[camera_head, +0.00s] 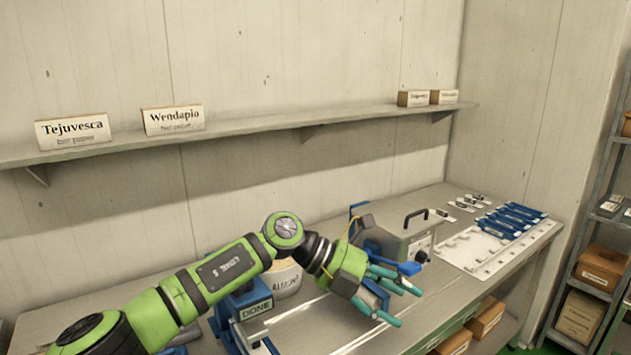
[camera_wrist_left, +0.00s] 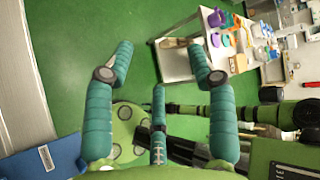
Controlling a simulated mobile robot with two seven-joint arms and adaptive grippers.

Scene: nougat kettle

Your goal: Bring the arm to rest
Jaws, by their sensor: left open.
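My left arm (camera_head: 225,268) reaches in from the lower left of the head view, green with dark joints. Its gripper (camera_head: 392,298) hangs over the bench in front of a grey machine, with teal fingers spread. In the left wrist view the gripper (camera_wrist_left: 160,70) shows its teal fingers wide apart, with nothing between them and green floor beyond. My right gripper cannot be made out in either view.
The grey machine (camera_head: 402,240) with a black handle stands close behind the left gripper. A blue stand marked DONE (camera_head: 256,309) and a round container (camera_head: 288,282) are beside the forearm. A white tray (camera_head: 476,252) with blue items lies at right. A shelf (camera_head: 250,125) runs above.

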